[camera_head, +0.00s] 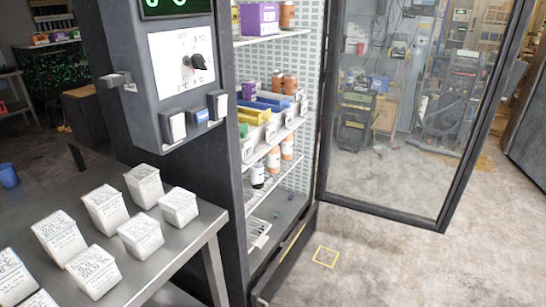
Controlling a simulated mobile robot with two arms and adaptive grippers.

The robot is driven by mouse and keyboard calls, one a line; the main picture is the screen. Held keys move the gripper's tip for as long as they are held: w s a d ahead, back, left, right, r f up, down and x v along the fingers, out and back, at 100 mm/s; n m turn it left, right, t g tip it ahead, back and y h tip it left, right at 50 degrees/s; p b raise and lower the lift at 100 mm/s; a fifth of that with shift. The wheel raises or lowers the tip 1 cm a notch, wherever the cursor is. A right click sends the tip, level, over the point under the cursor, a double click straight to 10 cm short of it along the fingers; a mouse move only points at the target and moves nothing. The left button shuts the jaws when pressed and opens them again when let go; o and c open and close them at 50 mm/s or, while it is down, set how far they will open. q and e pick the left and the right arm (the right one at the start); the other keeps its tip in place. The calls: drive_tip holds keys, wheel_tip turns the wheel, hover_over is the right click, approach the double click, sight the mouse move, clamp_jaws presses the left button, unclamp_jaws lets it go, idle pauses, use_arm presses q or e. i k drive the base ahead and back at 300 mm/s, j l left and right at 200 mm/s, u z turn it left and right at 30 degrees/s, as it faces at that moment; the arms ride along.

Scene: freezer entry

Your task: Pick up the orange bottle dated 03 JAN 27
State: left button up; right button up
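An open freezer cabinet holds several orange or orange-brown bottles. One orange-brown bottle (287,15) stands on the top shelf beside a purple box. Two orange-brown bottles stand on the middle shelf, one on the left (277,81) and one on the right (290,85). Two paler orange bottles with white labels stand upright on the lower shelf, one in front (273,160) and one behind (287,148). The dates on all of them are too small to read, so I cannot tell which is dated 03 JAN 27. Neither of my grippers is in view.
The glass door (400,110) stands open to the right. A dark control post (165,75) with a dial stands left of the shelves. A metal table (175,245) at left bears several white printed boxes. A white, dark-capped bottle (257,176) shares the lower shelf. Floor at right is mostly clear.

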sight(273, 155)
drive_tip(key=u, duration=0.35)
drive_tip(key=i+l+u, duration=0.1)
drive_tip(key=u, duration=0.25)
drive_tip(key=i+l+u, duration=0.1)
drive_tip(key=l+u, duration=0.5)
drive_tip(key=u, duration=0.15)
